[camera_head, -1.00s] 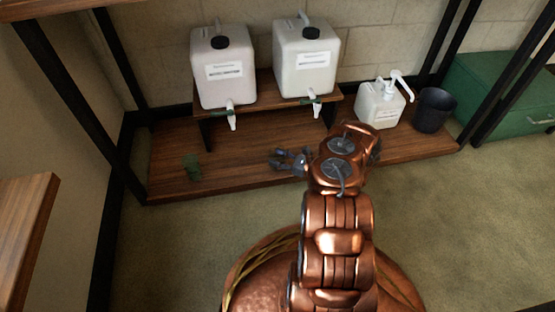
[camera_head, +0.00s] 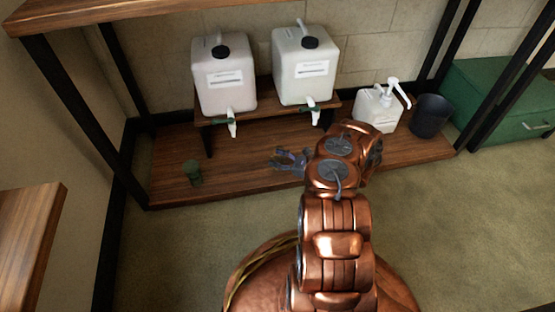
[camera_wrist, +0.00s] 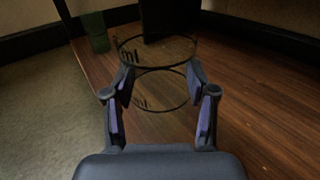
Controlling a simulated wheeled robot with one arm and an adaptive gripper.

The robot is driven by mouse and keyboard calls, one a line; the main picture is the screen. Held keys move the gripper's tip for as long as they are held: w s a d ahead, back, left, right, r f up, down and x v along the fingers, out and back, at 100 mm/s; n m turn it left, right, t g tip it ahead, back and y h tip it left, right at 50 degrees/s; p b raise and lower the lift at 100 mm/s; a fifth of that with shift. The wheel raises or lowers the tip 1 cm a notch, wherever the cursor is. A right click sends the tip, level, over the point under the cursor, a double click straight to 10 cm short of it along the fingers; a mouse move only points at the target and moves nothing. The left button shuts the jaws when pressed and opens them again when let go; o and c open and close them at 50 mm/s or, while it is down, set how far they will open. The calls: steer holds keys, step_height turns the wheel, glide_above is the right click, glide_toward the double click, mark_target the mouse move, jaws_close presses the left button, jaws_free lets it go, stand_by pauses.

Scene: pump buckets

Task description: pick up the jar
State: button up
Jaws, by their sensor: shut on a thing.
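The jar (camera_wrist: 158,88) is clear, with dark rings at rim and base and small dark marks on its left side. In the wrist view it stands between the two fingers of my gripper (camera_wrist: 160,80), and the gripper is shut on it. The jar is upright or nearly so, low over the wooden shelf; I cannot tell whether its base touches the wood. In the head view my gripper (camera_head: 291,160) is over the lower shelf, partly hidden by my arm. The jar is too clear to make out there.
A small green object (camera_head: 192,173) stands left on the shelf (camera_head: 240,180), also in the wrist view (camera_wrist: 95,32). Two white tapped jugs (camera_head: 224,80) (camera_head: 303,70) sit on a riser behind. A pump bottle (camera_head: 377,108), dark cup (camera_head: 431,116) and green chest (camera_head: 500,95) are right.

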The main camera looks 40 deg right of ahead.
steer(key=s+r+p, duration=0.1)
steer(key=s+p, duration=0.5)
steer(key=s, duration=0.9)
steer(key=shift+s+d+r+m+t+h, duration=0.2)
steer(key=shift+d+m+t+h, duration=0.05)
steer(key=shift+m+t+h, duration=0.05)
steer(key=shift+w+a+m+t+h+p, duration=0.1)
steer(key=shift+m+t+h+p, duration=0.2)
steer(key=shift+m+h+p, duration=0.25)
steer(key=shift+h, duration=0.25)
